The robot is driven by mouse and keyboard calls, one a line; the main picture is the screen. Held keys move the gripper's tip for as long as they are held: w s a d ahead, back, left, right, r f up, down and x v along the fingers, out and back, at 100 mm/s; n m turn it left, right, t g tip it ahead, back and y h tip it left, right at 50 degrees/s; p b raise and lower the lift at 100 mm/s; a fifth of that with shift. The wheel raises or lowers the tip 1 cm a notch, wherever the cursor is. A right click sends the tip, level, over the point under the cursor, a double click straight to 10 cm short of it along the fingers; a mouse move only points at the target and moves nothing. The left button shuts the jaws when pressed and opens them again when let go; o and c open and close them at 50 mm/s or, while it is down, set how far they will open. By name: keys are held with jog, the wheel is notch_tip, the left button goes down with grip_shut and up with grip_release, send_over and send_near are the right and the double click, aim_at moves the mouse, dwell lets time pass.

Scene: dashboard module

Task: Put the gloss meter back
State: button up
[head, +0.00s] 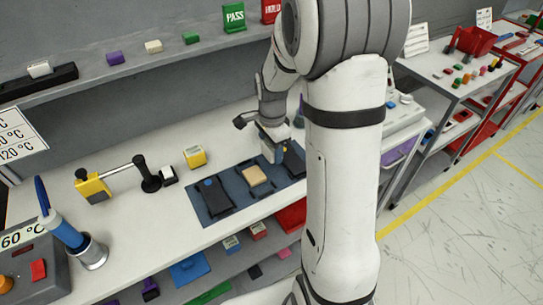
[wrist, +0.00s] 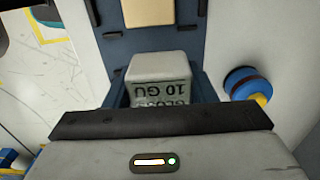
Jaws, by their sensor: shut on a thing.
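The gloss meter is a light grey block (wrist: 160,82) with dark "GLOSS 10 GU" lettering, upside down in the wrist view. My gripper (head: 268,147) is shut on it; its fingertips are mostly hidden by the arm and the block. In the head view the grey block (head: 268,153) shows below the gripper, over or at the back of a dark blue mat (head: 234,181). The mat also shows in the wrist view (wrist: 112,48). I cannot tell whether the block touches the mat.
A tan block (head: 256,175) and a black device (head: 214,195) lie on the mat. A yellow cube (head: 194,157) stands to its left, with a yellow-and-black tool (head: 93,186) farther left. A blue round thing (wrist: 248,85) is beside the gripper. My arm hides the bench on the right.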

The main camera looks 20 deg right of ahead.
aim_at(272, 159)
jog(key=shift+f, duration=2.05)
jog(key=shift+s, duration=0.1)
jog(key=shift+f, duration=0.15)
jog(key=o, duration=1.1)
jog(key=shift+o, duration=0.2)
